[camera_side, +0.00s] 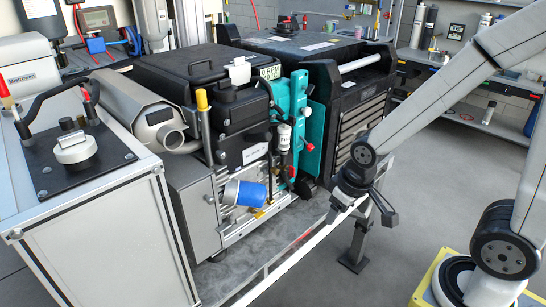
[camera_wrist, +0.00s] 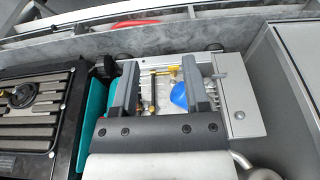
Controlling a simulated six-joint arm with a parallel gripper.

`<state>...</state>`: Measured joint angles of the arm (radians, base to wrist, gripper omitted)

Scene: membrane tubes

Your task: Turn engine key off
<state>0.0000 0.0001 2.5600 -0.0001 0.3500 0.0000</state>
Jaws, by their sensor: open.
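No engine key can be made out for certain in either view. The engine unit (camera_side: 235,110) stands in the middle of the side view, with a silver lower block, a blue cylinder (camera_side: 245,193) and a teal panel (camera_side: 290,100). In the wrist view, my gripper (camera_wrist: 159,64) is open and empty. Its two dark fingers frame the engine's silver area, with a brass-coloured part between them. The blue cylinder (camera_wrist: 180,97) shows just inside the right finger, and the teal panel (camera_wrist: 92,115) lies left. Contact cannot be told. In the side view the fingers are hard to make out.
A white-framed box (camera_side: 90,225) at left carries a black top panel (camera_side: 85,165) with a round metal knob (camera_side: 74,147) and a cable handle. A black ribbed cabinet (camera_side: 350,95) stands right of the engine. A light rail (camera_side: 290,255) edges the platform.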

